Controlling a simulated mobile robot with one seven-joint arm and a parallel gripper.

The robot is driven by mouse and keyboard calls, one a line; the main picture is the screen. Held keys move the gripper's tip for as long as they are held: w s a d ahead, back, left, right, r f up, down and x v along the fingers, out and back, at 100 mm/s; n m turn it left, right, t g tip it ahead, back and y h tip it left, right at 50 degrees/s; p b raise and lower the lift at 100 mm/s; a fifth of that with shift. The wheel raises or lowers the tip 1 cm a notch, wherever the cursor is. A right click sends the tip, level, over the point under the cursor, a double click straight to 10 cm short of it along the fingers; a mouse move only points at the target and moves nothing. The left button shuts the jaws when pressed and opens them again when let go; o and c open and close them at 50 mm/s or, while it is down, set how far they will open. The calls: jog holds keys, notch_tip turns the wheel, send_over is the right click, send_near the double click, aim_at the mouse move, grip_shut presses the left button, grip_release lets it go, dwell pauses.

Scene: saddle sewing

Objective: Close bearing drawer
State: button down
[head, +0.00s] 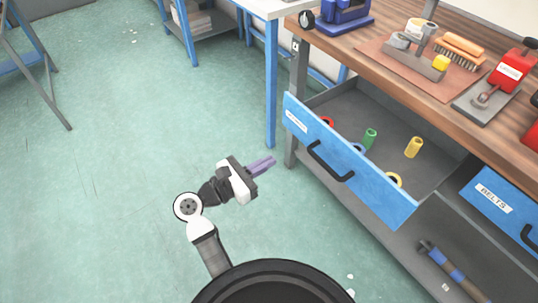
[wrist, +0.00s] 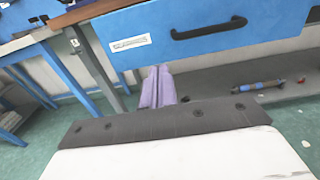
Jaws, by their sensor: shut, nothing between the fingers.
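The bearing drawer (head: 345,160) has a blue front with a white label and a black bar handle (head: 330,163). It stands pulled out from under the wooden workbench, showing its grey inside. Red, green, yellow and blue ring or cylinder parts lie in it. My gripper (head: 263,165) has purple fingers, shut and empty. It is in front of and left of the drawer front, apart from it in the head view. In the wrist view the fingers (wrist: 158,87) point toward the lower edge of the drawer front (wrist: 205,32), left of the handle (wrist: 209,28).
A second blue drawer labelled BELTS (head: 493,201) is at the right. A lower grey shelf (head: 400,245) holds a dark and blue tool (head: 455,268). Tools lie on the workbench top (head: 400,40). A table with a blue leg (head: 271,85) stands behind. The green floor at left is open.

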jog(key=p+x, duration=0.2)
jog(key=x, duration=1)
jog(key=shift+p, duration=0.4)
jog(key=b, duration=0.1)
send_near(356, 120)
jog(key=w+d+r, duration=0.1)
jog(key=w+d, duration=0.1)
jog(key=w+d+r, duration=0.2)
jog(key=d, duration=0.1)
jog(key=w+d+r, duration=0.1)
jog(key=w+d, duration=0.1)
jog(key=d, duration=0.1)
jog(key=shift+w+r, duration=0.15)
jog(key=shift+r, duration=0.1)
jog(key=shift+w+d+r, duration=0.15)
jog(key=shift+r, duration=0.15)
